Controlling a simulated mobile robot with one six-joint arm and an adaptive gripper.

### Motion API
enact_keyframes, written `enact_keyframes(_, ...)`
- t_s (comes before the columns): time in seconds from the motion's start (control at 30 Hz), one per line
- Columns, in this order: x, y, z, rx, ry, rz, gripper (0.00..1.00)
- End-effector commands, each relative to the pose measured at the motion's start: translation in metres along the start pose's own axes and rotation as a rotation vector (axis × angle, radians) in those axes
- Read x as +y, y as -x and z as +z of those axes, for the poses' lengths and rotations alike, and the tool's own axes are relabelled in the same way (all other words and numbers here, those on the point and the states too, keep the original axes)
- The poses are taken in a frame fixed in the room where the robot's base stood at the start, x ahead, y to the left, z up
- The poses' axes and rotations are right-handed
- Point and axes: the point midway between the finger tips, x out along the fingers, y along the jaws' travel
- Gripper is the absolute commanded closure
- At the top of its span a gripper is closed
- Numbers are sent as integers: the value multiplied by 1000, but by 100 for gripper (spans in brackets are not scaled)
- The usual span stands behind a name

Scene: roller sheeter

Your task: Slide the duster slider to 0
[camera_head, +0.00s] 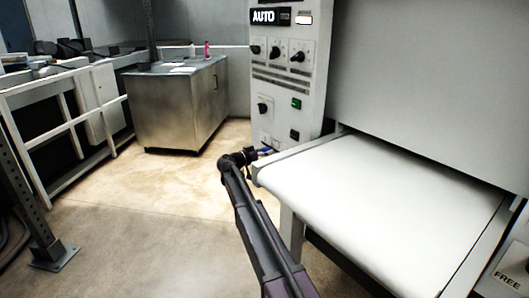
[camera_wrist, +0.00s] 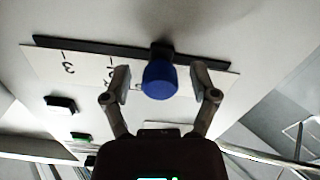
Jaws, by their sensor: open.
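The duster slider has a round blue knob (camera_wrist: 160,80) on a dark stem, which sits in a long black slot (camera_wrist: 95,48). A white scale plate (camera_wrist: 45,62) with dark marks lies along the slot. A "3" is readable toward its left end; other marks near the left finger are partly hidden. My gripper (camera_wrist: 162,84) is open, with one finger on each side of the knob and small gaps showing on both sides. In the head view, my gripper (camera_head: 262,153) is at the lower part of the control panel, with a small bit of blue at its tip.
The white conveyor bed (camera_head: 385,195) is close at the right of my arm. A steel cabinet (camera_head: 165,110) stands at the back left.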

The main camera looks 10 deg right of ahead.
Motion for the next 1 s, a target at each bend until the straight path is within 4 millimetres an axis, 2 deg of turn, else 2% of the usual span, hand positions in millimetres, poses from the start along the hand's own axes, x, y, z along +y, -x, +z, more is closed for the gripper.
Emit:
enact_keyframes(0.03, 0, 0, 0, 0, 0, 0, 24)
enact_keyframes(0.2, 0, 1, 0, 0, 0, -1, 74)
enact_keyframes(0.3, 0, 1, 0, 0, 0, -1, 100)
enact_keyframes(0.53, -5, 1, -1, 0, 0, -1, 100)
enact_keyframes(0.8, -43, 0, -10, 1, 0, -2, 100)
enact_keyframes(1.0, -56, 1, -13, 2, 0, -3, 100)
